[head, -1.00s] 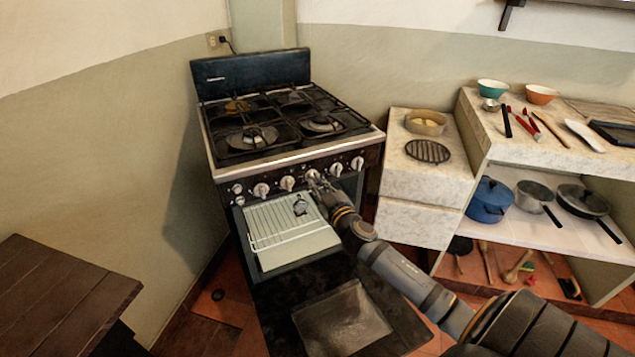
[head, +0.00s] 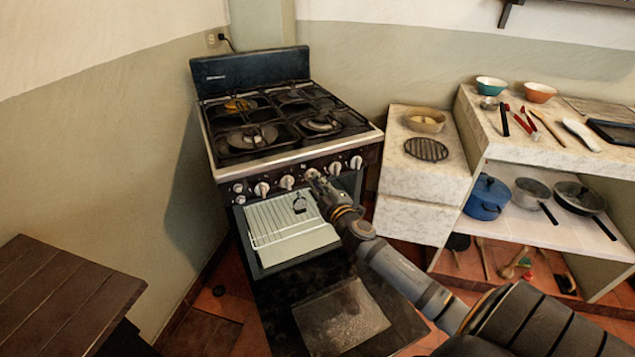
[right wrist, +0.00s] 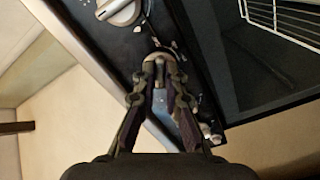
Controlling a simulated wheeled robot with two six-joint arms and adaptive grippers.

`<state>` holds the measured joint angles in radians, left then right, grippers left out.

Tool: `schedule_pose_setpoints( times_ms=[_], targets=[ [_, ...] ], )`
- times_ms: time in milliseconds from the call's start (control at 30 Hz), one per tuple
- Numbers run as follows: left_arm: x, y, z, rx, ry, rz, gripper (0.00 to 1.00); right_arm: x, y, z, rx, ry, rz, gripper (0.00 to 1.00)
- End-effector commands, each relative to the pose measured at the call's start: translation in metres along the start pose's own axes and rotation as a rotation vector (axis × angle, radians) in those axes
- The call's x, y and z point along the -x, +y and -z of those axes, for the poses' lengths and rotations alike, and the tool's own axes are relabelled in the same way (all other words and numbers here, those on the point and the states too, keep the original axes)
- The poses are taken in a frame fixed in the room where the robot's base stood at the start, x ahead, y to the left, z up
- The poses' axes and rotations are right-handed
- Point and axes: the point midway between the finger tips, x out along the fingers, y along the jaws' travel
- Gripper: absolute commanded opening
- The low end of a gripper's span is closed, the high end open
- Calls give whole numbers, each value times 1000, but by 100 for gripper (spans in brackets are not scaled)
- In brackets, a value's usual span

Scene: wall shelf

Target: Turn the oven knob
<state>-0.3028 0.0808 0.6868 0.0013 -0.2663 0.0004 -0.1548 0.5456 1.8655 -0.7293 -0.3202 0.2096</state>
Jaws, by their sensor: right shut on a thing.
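The stove (head: 292,160) stands against the back wall, with a row of silver knobs along its front panel. My right gripper (head: 315,178) reaches up to this panel from the lower right. It is shut on a knob (head: 312,172) right of the panel's middle. In the right wrist view, both fingers of my gripper (right wrist: 160,70) close around the sides of this knob (right wrist: 158,58), which they partly hide. A neighbouring knob (right wrist: 118,10) is free at the upper left there. The knob's exact angle is hard to tell. My left gripper is not in view.
The oven door (head: 340,318) hangs open below my right arm, with a wire rack (head: 285,215) inside. A marble counter (head: 425,175) and a shelf with a blue pot (head: 488,198) stand to the right. A wooden table (head: 60,295) is at lower left.

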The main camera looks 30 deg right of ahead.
Motion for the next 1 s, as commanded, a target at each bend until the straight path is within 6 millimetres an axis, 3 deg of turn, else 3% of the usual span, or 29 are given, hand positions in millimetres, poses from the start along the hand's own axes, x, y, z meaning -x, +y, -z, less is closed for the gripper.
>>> schedule_pose_setpoints(
  times_ms=[367,400,567,867,1000],
  targets=[
    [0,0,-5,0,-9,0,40,0,-1,0,2,0,2,0],
    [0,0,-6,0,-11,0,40,0,-1,0,1,0,2,14],
    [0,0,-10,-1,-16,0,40,0,-1,0,1,0,1,33],
    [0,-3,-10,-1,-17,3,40,2,-1,0,2,0,1,33],
    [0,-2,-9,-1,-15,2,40,21,-2,-1,7,0,5,33]
  ],
)
